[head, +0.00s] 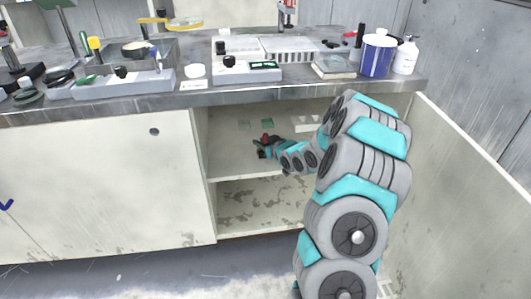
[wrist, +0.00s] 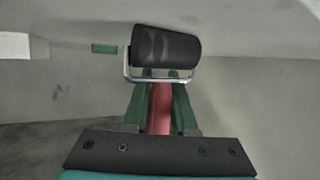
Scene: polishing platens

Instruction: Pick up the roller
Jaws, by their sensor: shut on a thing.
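The roller (wrist: 165,46) shows in the wrist view as a black cylinder in a metal frame, with a red handle (wrist: 159,108) running back toward me. My gripper (wrist: 160,95) is shut on the red handle, with a green finger on each side of it. In the head view my gripper (head: 262,147) is inside the open cabinet, over its upper shelf. The roller is small there, and only a bit of red and dark shows at my gripper.
The cabinet's upper shelf (head: 235,168) has small green patches and a pale block (head: 305,122) toward the back. The open door (head: 460,190) stands at the right. The crowded countertop (head: 140,100) lies above the opening. A lower shelf (head: 250,205) is bare.

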